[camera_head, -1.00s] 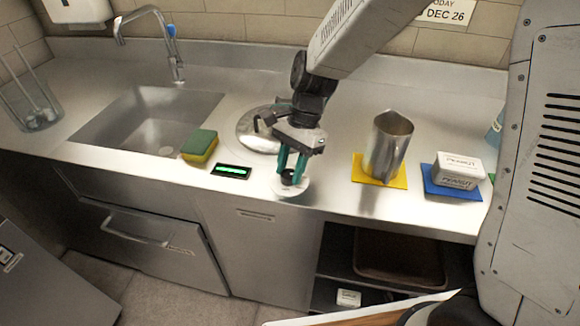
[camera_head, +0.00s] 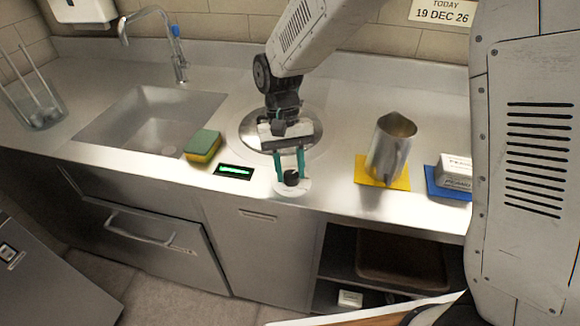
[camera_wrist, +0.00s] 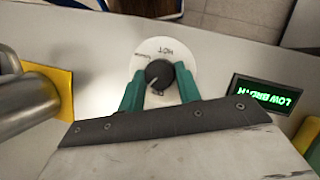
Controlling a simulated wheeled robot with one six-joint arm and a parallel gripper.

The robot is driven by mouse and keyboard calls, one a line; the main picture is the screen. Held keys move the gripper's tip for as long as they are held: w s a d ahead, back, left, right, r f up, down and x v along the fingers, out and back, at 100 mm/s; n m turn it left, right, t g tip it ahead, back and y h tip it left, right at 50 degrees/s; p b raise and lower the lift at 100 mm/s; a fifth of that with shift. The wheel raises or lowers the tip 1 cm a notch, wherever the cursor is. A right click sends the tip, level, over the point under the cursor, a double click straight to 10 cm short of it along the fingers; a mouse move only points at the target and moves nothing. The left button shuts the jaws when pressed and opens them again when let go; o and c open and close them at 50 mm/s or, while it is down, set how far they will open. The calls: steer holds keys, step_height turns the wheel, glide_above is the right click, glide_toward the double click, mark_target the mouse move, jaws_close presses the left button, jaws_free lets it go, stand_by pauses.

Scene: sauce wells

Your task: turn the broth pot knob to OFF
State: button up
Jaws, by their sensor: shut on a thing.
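The black knob (camera_head: 291,178) sits on a round white dial plate (camera_head: 291,191) near the counter's front edge. Other small dial writing is too small to read; I cannot make out an OFF mark. My gripper (camera_wrist: 159,82) has its two green fingers closed on either side of the knob. The round steel pot top (camera_head: 256,122), set in the counter, is partly hidden behind my gripper.
A green-lit display (camera_head: 234,171) and a sponge (camera_head: 202,145) lie left of the dial, near the sink (camera_head: 150,120). To the right stand a steel pitcher (camera_head: 390,146) on a yellow mat (camera_head: 368,180) and a white tub (camera_head: 455,170) on a blue mat (camera_head: 435,185).

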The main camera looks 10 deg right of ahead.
steer(key=n+h, duration=0.1)
steer(key=n, duration=0.2)
steer(key=n+t+h, duration=0.1)
steer(key=n, duration=0.2)
steer(key=shift+a, duration=0.2)
steer(key=shift+n, duration=0.4)
steer(key=o, duration=1)
steer(key=shift+c, duration=0.2)
steer(key=v, duration=0.7)
steer(key=shift+a+r, duration=0.15)
steer(key=shift+r, duration=0.25)
